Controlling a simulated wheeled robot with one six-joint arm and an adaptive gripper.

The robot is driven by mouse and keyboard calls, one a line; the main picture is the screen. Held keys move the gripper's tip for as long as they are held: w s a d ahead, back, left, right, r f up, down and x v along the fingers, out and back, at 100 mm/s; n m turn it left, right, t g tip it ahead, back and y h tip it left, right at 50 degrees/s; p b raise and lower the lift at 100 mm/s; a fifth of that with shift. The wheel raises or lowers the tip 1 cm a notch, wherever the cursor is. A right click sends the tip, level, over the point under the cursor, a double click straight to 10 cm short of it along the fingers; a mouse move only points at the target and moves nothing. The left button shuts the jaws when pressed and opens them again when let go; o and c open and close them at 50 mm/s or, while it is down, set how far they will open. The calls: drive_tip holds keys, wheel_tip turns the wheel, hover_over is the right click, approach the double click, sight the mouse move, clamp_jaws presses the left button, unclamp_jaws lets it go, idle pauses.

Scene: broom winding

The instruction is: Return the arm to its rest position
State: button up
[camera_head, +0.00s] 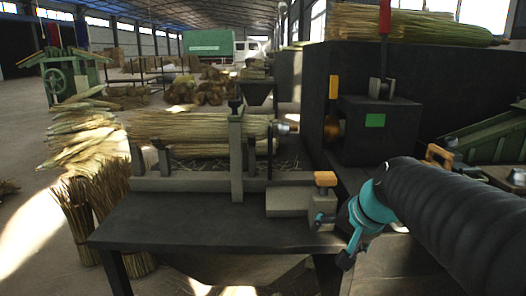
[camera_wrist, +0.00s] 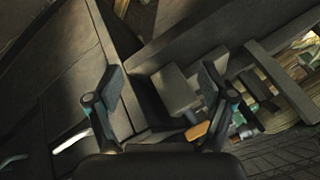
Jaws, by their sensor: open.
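My gripper (camera_head: 335,241) is at the front right of the dark bench (camera_head: 165,228) in the head view, at the end of my arm. It points left and down near the grey block (camera_head: 288,200) with an orange-topped post (camera_head: 325,179). In the wrist view the two fingers of my gripper (camera_wrist: 160,80) stand wide apart with nothing between their tips. A grey block (camera_wrist: 175,90) and an orange piece (camera_wrist: 197,130) show beyond them. Whether a fingertip touches the bench parts cannot be told.
A straw bundle (camera_head: 195,126) lies in the bench frame. The dark machine housing (camera_head: 378,130) with a red-handled lever (camera_head: 384,20) stands behind my arm. Green machinery (camera_head: 490,135) is at right. Straw sheaves (camera_head: 85,140) fill the left; open floor lies farther left.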

drive_tip(key=s+f+n+h, duration=0.1)
drive_tip(key=s+f+n, duration=0.1)
drive_tip(key=s, duration=0.6)
drive_tip(key=s+f+n+h, duration=0.1)
drive_tip(key=s+f+n, duration=0.2)
drive_tip(key=s, duration=0.5)
drive_tip(key=shift+s+d+f+g+h, duration=0.3)
drive_tip(key=shift+s+d+f, duration=0.05)
drive_tip(key=shift+f, duration=0.45)
